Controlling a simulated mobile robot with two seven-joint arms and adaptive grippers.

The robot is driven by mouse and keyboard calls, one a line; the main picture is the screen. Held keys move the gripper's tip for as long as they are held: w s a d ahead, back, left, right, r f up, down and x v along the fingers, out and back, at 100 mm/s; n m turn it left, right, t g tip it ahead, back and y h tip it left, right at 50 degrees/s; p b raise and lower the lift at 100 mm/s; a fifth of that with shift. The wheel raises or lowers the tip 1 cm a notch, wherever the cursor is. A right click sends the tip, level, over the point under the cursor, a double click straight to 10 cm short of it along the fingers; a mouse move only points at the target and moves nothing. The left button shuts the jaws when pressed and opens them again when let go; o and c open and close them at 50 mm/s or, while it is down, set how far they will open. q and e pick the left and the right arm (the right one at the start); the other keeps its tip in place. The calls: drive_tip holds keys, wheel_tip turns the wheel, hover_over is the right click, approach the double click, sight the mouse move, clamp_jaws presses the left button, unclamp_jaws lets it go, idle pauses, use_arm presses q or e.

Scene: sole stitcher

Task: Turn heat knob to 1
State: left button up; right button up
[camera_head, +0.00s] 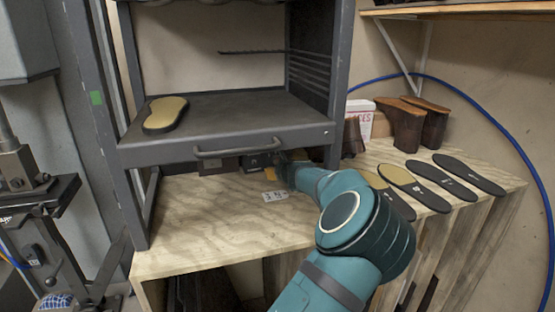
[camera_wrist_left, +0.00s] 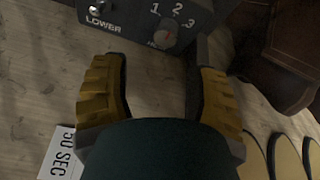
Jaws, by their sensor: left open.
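The heat knob (camera_wrist_left: 167,32) is a small round grey knob on a dark control box (camera_wrist_left: 125,22), with the numbers 1, 2 and 3 around it, in the left wrist view. I cannot tell which number it points at. My left gripper (camera_wrist_left: 164,72) has two yellow-padded fingers spread apart and empty. The knob lies just beyond the gap between them, apart from both. In the head view my left gripper (camera_head: 283,172) is under the front of the machine shelf, partly hidden by its own arm. The knob cannot be made out there.
A switch marked LOWER (camera_wrist_left: 96,8) is left of the knob. A white "50 SEC" label (camera_wrist_left: 62,152) lies on the wooden bench (camera_head: 215,215). A brown boot (camera_wrist_left: 280,45) stands right of the box. The shelf handle (camera_head: 238,152) is above the gripper. Several soles (camera_head: 428,187) lie to the right.

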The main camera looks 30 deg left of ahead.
sight(277, 161)
use_arm(q)
drive_tip(key=w+a+p, duration=0.1)
drive_tip(key=w+a, duration=0.2)
drive_tip(key=shift+a, duration=0.3)
drive_tip(key=shift+w+a+f+p, duration=0.25)
drive_tip(key=shift+w+a+p, duration=0.05)
drive_tip(key=shift+w+p, duration=0.1)
clamp_jaws()
